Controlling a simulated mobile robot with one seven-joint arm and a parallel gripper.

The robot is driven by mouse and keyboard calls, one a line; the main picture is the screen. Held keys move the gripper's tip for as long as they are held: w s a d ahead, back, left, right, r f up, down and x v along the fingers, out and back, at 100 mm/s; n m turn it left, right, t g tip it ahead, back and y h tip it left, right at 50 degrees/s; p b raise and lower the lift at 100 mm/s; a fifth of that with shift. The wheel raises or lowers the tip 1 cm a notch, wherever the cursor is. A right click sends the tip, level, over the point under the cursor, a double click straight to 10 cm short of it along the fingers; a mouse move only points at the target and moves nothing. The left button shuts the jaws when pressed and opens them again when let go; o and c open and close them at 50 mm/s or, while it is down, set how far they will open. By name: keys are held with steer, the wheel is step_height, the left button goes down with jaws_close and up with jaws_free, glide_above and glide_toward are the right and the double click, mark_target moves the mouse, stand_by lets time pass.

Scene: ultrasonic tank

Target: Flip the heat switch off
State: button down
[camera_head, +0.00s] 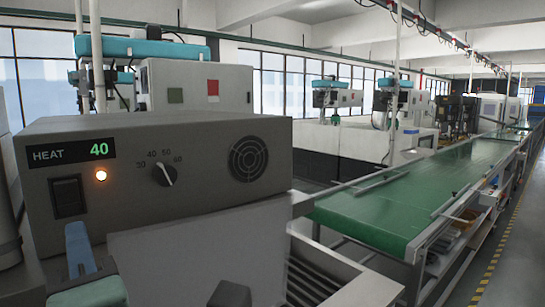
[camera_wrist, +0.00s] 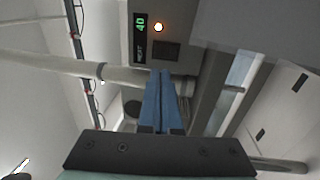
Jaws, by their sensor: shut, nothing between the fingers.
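The heat switch (camera_head: 68,197) is a black rocker on the front of the grey control box (camera_head: 210,200), at the left of the head view. Above it a display reads HEAT 40, and an orange lamp (camera_head: 101,175) glows beside it. In the wrist view the switch (camera_wrist: 167,50) sits just beyond my fingertips, with the lit lamp (camera_wrist: 158,27) above it. My gripper (camera_head: 77,232) is shut and empty, its blue fingers just below the switch. It shows in the wrist view too (camera_wrist: 160,74). I cannot tell whether the tips touch the panel.
A temperature dial (camera_head: 164,174) and a round vent (camera_head: 248,159) are to the right of the switch on the same panel. A green conveyor (camera_head: 400,200) runs off to the right. A metal basin edge (camera_head: 330,265) lies in front of the box.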

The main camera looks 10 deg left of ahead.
mark_target(68, 188)
steer(key=p+x, duration=0.7)
steer(key=x, duration=0.2)
steer(key=shift+w+a+r, duration=0.15)
steer(key=shift+w+a, duration=0.45)
steer(key=shift+a, duration=0.05)
steer(key=shift+p, duration=0.3)
steer(key=shift+w+a+r+h+p, duration=0.15)
steer(key=shift+r+h+p, duration=0.15)
steer(key=shift+r+p, duration=0.25)
steer(key=shift+f, duration=0.25)
steer(key=shift+g, duration=0.3)
